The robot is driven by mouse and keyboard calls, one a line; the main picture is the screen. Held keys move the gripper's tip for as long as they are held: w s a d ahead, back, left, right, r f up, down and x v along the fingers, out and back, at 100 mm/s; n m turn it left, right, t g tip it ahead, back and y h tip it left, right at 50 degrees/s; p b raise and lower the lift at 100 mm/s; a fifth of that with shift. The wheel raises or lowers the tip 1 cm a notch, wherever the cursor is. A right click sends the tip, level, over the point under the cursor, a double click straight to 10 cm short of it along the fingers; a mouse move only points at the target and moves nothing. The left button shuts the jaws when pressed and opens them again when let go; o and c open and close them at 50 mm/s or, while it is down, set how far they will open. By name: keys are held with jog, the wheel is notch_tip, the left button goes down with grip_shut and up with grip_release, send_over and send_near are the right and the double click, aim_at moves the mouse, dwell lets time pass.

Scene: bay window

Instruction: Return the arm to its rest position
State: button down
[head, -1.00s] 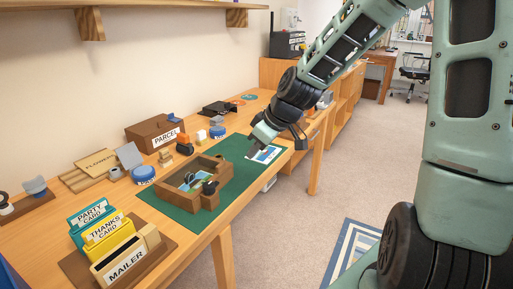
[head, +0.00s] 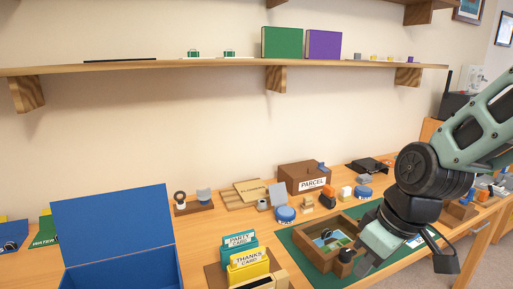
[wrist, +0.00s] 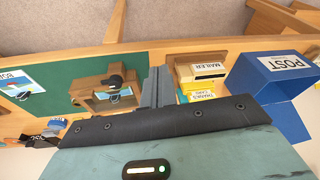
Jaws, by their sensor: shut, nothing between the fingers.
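My gripper (head: 366,262) is at the lower right of the head view, above the green mat (head: 292,243) and just right of the wooden tray (head: 318,256). In the wrist view my gripper's fingers (wrist: 157,88) are together with nothing between them. The arm reaches in from the right edge of the head view, bent at a black joint. The tray holds small items and a picture card, and a black object sits at its edge. Part of a card on the mat shows behind my gripper.
A blue box (head: 115,235) with raised lid stands at the left. Card holders (head: 245,262), a brown PARCEL box (head: 303,178) and blue round tins (head: 285,215) crowd the bench. A wall shelf (head: 180,66) runs above. Floor shows at the lower right.

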jog(key=s+a+r+h+p, duration=0.1)
jog(key=s+a+r+p, duration=0.1)
jog(key=s, duration=0.5)
jog(key=s+a+r+g+h+p, duration=0.1)
jog(key=s+a+r+p, duration=0.1)
jog(key=s+r, duration=0.3)
jog(key=s+a, duration=0.1)
jog(key=s, duration=0.1)
jog(key=shift+s+a+n+g+p, duration=0.2)
jog(key=shift+s+n+g+p, duration=0.1)
jog(key=shift+p, duration=0.05)
